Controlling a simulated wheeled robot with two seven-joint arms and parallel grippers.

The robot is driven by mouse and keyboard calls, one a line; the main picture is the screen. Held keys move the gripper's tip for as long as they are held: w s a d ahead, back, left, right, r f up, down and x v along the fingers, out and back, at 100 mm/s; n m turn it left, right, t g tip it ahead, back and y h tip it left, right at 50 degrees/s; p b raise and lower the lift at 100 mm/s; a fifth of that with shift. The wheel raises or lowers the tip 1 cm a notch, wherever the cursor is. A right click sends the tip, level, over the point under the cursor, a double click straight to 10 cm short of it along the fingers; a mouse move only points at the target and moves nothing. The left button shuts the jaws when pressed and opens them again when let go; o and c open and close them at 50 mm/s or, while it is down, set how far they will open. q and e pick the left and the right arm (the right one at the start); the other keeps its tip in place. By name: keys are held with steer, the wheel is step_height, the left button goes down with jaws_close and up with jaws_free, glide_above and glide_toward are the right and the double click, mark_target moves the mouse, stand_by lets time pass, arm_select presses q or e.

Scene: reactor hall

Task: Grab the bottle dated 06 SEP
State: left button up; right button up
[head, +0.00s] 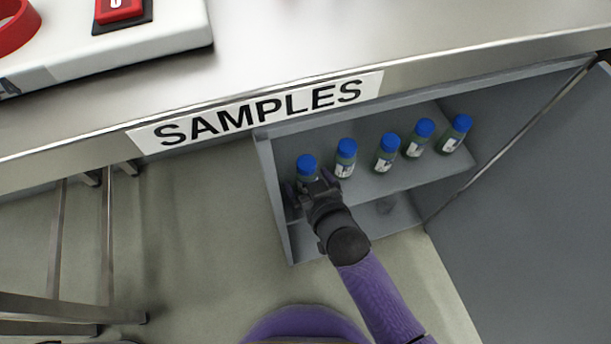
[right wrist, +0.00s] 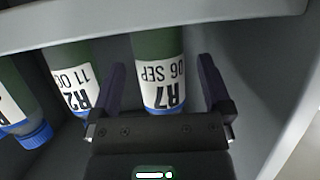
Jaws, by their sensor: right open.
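The bottle labelled R7, 06 SEP (right wrist: 158,75) stands between the two spread fingers of my right gripper (right wrist: 160,68) in the right wrist view, where the label appears upside down. The gripper is open, with a finger on each side and visible gaps to the bottle. In the head view this is the leftmost blue-capped bottle (head: 307,164) on the shelf, its lower part hidden by my right gripper (head: 311,187). My left gripper is not in view.
Several similar bottles stand in a row to its right on the grey shelf (head: 375,183); the nearest (head: 345,158) reads R2, 11 O-something in the wrist view (right wrist: 72,80). The cabinet's left wall (head: 270,190) is close. A counter edge marked SAMPLES (head: 258,112) overhangs; an open door (head: 530,180) stands right.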

steer(key=shift+w+a+f, duration=0.2)
steer(key=shift+w+f, duration=0.25)
steer(key=shift+w, duration=0.05)
steer(key=shift+w+r, duration=0.1)
steer(key=shift+r, duration=0.15)
jaws_close()
